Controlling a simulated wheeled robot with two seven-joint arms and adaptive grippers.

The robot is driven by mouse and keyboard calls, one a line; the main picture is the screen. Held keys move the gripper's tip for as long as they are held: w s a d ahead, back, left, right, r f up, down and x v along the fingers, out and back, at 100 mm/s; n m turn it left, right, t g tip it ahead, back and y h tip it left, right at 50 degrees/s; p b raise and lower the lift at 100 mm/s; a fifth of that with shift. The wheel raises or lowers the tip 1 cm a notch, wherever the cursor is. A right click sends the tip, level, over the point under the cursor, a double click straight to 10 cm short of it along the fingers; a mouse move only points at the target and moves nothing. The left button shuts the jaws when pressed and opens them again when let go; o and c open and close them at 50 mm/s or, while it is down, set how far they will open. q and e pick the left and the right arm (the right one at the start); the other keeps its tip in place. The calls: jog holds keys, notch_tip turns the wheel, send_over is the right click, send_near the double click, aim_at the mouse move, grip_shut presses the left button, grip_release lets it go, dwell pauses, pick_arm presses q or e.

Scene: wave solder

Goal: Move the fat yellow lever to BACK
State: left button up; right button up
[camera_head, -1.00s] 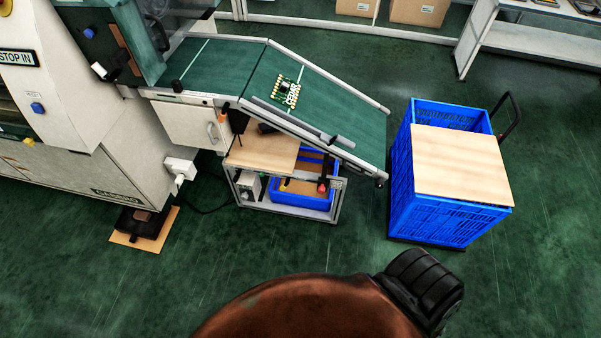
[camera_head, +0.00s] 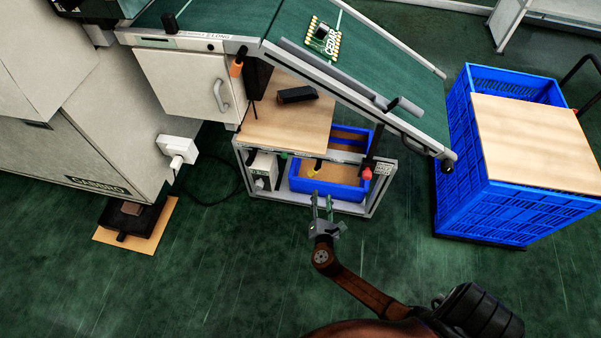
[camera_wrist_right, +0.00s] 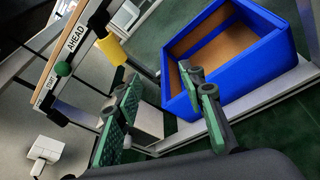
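The fat yellow lever (camera_head: 316,167) is on the front rail of the cart under the sloping conveyor. In the right wrist view the lever (camera_wrist_right: 111,48) is a thick yellow cylinder sticking out of a rail with a label reading AHEAD (camera_wrist_right: 75,38). No BACK label is readable. My right gripper (camera_head: 323,199) is just below and in front of the lever in the head view, apart from it. In the right wrist view its two fingers (camera_wrist_right: 160,78) are spread with nothing between them, and the lever is up and left of them. My left gripper is not in view.
A blue bin (camera_head: 345,192) sits low in the cart. A blue crate (camera_head: 500,212) with a board stands right. The floor in front is clear.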

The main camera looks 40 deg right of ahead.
aim_at(313, 175)
jog(key=w+r, duration=0.1)
jog(key=w+a+r+n+t+b, duration=0.1)
jog(key=r, duration=0.1)
jog(key=w+r+t+h+b, duration=0.1)
jog(key=shift+w+a+r+n, duration=0.15)
jog(key=shift+w+r+n, duration=0.15)
jog(key=shift+n, duration=0.1)
jog(key=b+x, duration=0.2)
jog(key=x, duration=0.4)
jog(key=shift+w+d, duration=0.35)
jog(key=shift+w, duration=0.1)
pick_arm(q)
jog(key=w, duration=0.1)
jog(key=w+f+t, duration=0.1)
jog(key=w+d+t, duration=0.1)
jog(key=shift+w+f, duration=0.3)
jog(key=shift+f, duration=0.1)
pick_arm(e)
jog(key=shift+r, duration=0.1)
jog(key=shift+c, duration=0.7)
